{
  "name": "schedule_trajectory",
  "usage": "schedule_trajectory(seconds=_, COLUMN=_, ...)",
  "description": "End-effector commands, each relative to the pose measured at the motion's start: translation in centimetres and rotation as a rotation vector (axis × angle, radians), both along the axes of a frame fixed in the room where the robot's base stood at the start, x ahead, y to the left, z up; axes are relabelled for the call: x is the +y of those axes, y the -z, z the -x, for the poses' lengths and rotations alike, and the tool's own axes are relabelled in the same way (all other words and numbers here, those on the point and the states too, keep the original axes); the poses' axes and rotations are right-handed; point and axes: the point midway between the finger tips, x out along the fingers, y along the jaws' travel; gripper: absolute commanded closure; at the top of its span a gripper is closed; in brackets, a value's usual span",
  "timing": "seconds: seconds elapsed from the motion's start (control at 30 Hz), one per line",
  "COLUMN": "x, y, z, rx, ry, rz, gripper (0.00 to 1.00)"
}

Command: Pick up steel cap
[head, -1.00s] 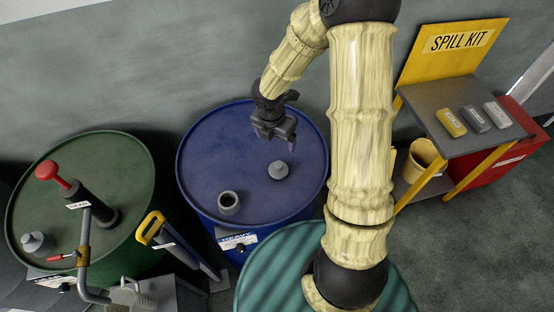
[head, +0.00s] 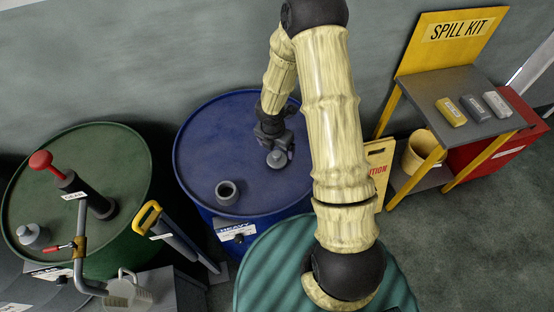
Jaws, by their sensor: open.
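A small grey steel cap (head: 277,159) with a knob sits on top of the blue drum (head: 215,155), right of the open grey bung neck (head: 227,192). My gripper (head: 276,146) is open and points down right at the cap, its dark fingers around or just above the cap's knob. I cannot tell whether the fingers touch it. A second grey cap (head: 33,236) sits on the green drum (head: 115,150) at the left.
A red-handled pump (head: 75,190) stands on the green drum. A teal drum (head: 275,265) is in front. A spill kit stand (head: 440,90), yellow bucket (head: 418,152) and caution sign (head: 378,165) are right.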

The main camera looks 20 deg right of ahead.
Motion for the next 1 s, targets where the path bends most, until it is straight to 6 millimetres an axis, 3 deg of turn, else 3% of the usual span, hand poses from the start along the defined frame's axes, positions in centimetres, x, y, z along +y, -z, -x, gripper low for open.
schedule_trajectory(seconds=0.1, x=-0.1, y=0.9, z=-0.1, rx=0.001, ry=-0.001, rz=-0.001, gripper=0.11)
schedule_trajectory(seconds=0.47, x=0.5, y=1.2, z=-0.1, rx=0.000, ry=-0.012, rz=0.000, gripper=0.11)
schedule_trajectory(seconds=0.8, x=-0.1, y=5.5, z=-0.2, rx=0.001, ry=-0.005, rz=0.000, gripper=0.11)
schedule_trajectory(seconds=1.0, x=-0.4, y=6.1, z=-0.4, rx=-0.002, ry=0.001, rz=-0.001, gripper=0.11)
